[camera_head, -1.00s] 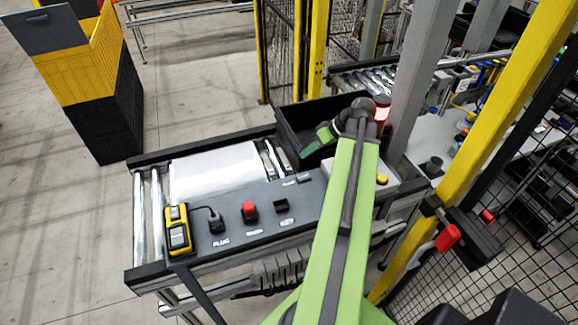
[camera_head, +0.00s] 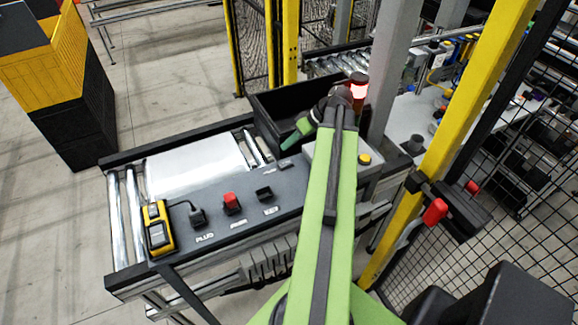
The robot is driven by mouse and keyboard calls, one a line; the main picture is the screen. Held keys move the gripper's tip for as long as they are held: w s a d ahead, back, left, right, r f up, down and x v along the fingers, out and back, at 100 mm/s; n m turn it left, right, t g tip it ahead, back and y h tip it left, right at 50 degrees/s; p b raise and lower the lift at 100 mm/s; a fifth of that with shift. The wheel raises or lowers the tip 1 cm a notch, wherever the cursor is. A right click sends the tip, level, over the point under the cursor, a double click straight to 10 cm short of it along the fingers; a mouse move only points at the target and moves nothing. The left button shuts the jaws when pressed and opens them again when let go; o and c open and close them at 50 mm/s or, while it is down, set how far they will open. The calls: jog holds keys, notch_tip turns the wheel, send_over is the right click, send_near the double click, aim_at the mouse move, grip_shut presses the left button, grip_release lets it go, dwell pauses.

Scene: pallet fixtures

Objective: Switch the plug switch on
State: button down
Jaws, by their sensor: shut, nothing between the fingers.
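A dark grey panel (camera_head: 180,246) lies along the front of the conveyor table. It carries a black plug (camera_head: 198,216) above a "PLUG" label, with a cable running to a yellow-and-black device (camera_head: 158,230). To its right are a red switch (camera_head: 232,204) and a black socket-like part (camera_head: 265,194), with labels too small to read. I cannot tell whether any switch is on. My green arm reaches up over the panel's right end. My gripper (camera_head: 289,143) is shut and empty, pointing down-left near the black bin's front edge, apart from the plug and red switch.
A black bin (camera_head: 262,112) stands behind my gripper. A white sheet (camera_head: 195,165) covers the rollers. A grey post and a yellow post (camera_head: 455,150) with a red-handled lever (camera_head: 435,211) stand at right. A lamp (camera_head: 358,88) glows red.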

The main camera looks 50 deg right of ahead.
aim_at(290, 162)
jog(key=f+b, duration=0.2)
jog(key=f, duration=0.1)
jog(key=f+b, duration=0.1)
jog(key=shift+s+d+f+b, duration=0.15)
jog(key=shift+d+f+b, duration=0.2)
jog(key=shift+f, duration=0.05)
dwell(1.5)
jog(key=shift+f+b, duration=0.4)
jog(key=shift+f, duration=0.05)
jog(key=shift+f+b, duration=0.25)
jog(key=shift+b, duration=0.05)
dwell(0.5)
jog(key=shift+r+p, duration=0.75)
jog(key=shift+p, duration=0.05)
jog(key=r+p, duration=0.5)
jog(key=shift+w+a, duration=0.2)
jog(key=shift+a, duration=0.15)
